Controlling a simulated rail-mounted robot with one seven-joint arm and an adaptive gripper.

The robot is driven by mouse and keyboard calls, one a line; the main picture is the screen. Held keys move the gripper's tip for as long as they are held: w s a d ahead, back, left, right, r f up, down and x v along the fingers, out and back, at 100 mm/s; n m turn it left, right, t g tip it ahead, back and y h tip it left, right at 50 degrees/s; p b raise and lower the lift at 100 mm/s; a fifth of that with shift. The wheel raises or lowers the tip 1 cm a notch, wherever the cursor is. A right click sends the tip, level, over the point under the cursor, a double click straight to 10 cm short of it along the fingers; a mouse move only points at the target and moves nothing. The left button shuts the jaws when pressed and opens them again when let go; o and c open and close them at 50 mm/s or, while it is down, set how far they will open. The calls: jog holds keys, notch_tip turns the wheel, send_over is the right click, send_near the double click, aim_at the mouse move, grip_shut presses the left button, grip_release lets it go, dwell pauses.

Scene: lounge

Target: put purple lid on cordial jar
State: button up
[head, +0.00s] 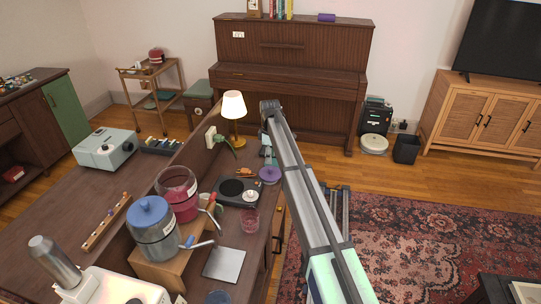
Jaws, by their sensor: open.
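A round purple lid (270,174) lies flat near the right edge of the dark wooden desk, just left of my arm. The likely cordial jar (177,191) is a wide glass vessel with deep red contents and a pale label; its top looks open. It stands left of the lid, behind a second glass jar (154,240) that wears a blue lid (151,211). My arm reaches from the bottom right up past the lid. I cannot make out my gripper's fingers, and nothing visibly holds the lid.
A lit lamp (233,107), a black hotplate-like device (238,191) and a pink glass (250,219) stand around the lid. Taps project near the blue-lidded jar. A grey square plate (224,264) lies in front.

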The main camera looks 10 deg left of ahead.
aim_at(270, 168)
jog(key=shift+f+b, duration=1.35)
jog(key=shift+f, duration=2.65)
jog(key=shift+s, duration=0.1)
grip_shut()
jog(key=shift+r, duration=0.15)
jog(key=shift+r+p, duration=0.3)
jog(key=shift+r, duration=0.2)
jog(key=shift+r+p, duration=0.7)
jog(key=shift+r, duration=1.2)
